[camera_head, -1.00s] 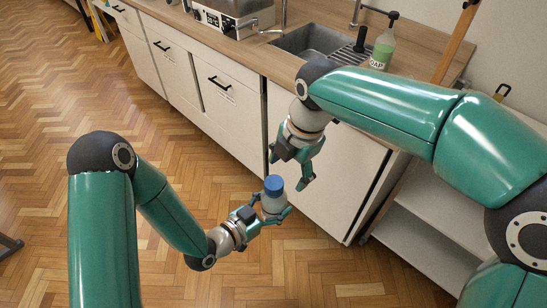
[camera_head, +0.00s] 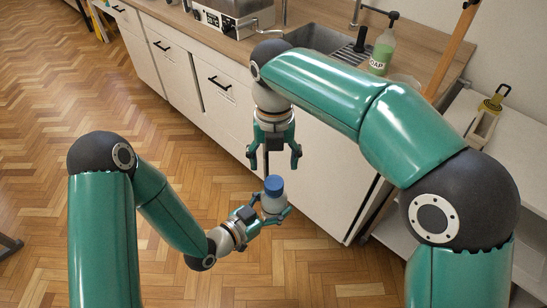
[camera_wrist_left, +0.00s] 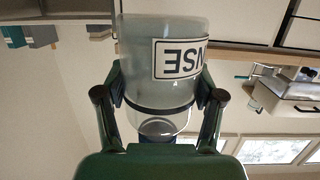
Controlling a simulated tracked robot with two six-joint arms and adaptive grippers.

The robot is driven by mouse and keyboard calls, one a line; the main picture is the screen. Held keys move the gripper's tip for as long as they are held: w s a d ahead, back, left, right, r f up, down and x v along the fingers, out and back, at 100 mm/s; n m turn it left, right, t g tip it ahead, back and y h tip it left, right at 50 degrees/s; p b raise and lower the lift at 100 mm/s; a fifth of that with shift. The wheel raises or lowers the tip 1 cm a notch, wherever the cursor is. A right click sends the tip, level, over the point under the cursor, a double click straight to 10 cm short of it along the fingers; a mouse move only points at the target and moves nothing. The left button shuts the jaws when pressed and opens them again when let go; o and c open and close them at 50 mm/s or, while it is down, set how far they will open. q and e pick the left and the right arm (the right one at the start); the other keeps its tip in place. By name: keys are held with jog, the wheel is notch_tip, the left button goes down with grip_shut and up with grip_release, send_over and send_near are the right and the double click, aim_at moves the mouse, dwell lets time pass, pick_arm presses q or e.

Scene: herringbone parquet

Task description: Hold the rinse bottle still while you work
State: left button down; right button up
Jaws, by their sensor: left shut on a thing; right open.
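The rinse bottle (camera_head: 272,204) is a translucent grey bottle with a blue cap (camera_head: 274,184). My left gripper (camera_head: 271,210) is shut on its body and holds it upright above the floor. In the left wrist view the bottle (camera_wrist_left: 150,88) fills the middle between the fingers, with part of its label, "NSE", showing upside down. My right gripper (camera_head: 274,163) is open and empty, pointing down, with its fingertips a little above the cap and apart from it.
The counter (camera_head: 218,46) with white cabinets (camera_head: 205,90) stands behind my grippers. On it are a sink (camera_head: 318,40), a green soap bottle (camera_head: 382,52) and a metal appliance (camera_head: 222,15). White shelves (camera_head: 395,238) stand at right. Parquet floor (camera_head: 70,100) is open at left.

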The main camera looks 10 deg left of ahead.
aim_at(274, 182)
jog(key=shift+f, duration=4)
jog(key=shift+c, duration=0.4)
